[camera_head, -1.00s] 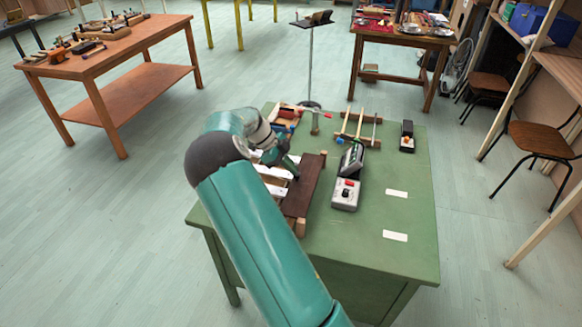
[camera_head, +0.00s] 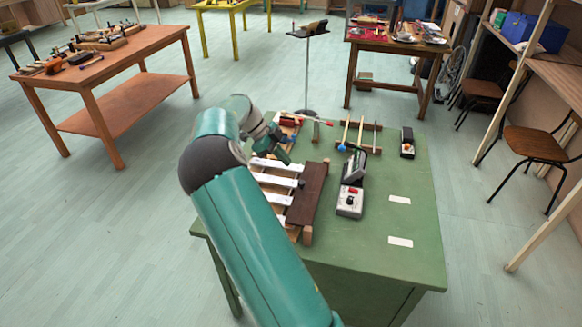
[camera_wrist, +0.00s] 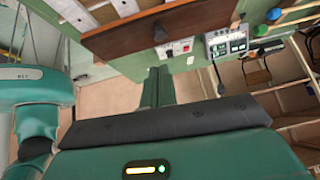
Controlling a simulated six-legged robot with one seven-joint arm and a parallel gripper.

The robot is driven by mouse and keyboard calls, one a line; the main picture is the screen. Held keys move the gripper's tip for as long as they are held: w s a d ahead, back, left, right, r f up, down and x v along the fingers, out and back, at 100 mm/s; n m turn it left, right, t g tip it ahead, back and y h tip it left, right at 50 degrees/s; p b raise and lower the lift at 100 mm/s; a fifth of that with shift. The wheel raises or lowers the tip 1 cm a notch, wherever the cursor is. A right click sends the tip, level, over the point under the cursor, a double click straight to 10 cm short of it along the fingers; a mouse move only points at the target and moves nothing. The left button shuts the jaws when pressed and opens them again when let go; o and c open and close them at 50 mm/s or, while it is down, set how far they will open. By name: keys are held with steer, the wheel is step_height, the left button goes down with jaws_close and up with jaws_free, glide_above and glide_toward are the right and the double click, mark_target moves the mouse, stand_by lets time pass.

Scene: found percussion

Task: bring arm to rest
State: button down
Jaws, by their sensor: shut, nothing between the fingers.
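My arm reaches over the green table (camera_head: 400,265) from the front. My gripper (camera_head: 285,157) is shut and empty, above the far end of the xylophone-like instrument with white bars (camera_head: 272,180). A dark brown board (camera_head: 308,193) lies along the instrument's right side, with a small dark knob (camera_head: 301,184) at its left edge. The gripper is apart from the board in the picture; its height above the bars is hard to tell. In the wrist view the brown board (camera_wrist: 150,35) crosses the top, beyond my gripper's dark-padded body.
A wooden rack (camera_head: 360,133) and a small black device (camera_head: 407,143) are behind. The table's front right is clear except for white labels (camera_head: 400,242).

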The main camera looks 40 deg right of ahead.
steer(key=v, duration=0.5)
steer(key=s+a+r+n+t+y, duration=0.5)
steer(key=s+a+r+n+t, duration=0.1)
steer(key=s+a+r+n, duration=0.7)
steer(key=s+a+f+n+t, duration=0.1)
steer(key=s+a+n+t, duration=0.1)
steer(key=s+a+n, duration=0.4)
steer(key=s+a+n+t, duration=0.3)
steer(key=s+a+n, duration=0.4)
steer(key=s, duration=0.5)
steer(key=n, duration=0.2)
steer(key=shift+s+f+n, duration=0.2)
steer(key=shift+f+n, duration=0.1)
steer(key=shift+f, duration=0.1)
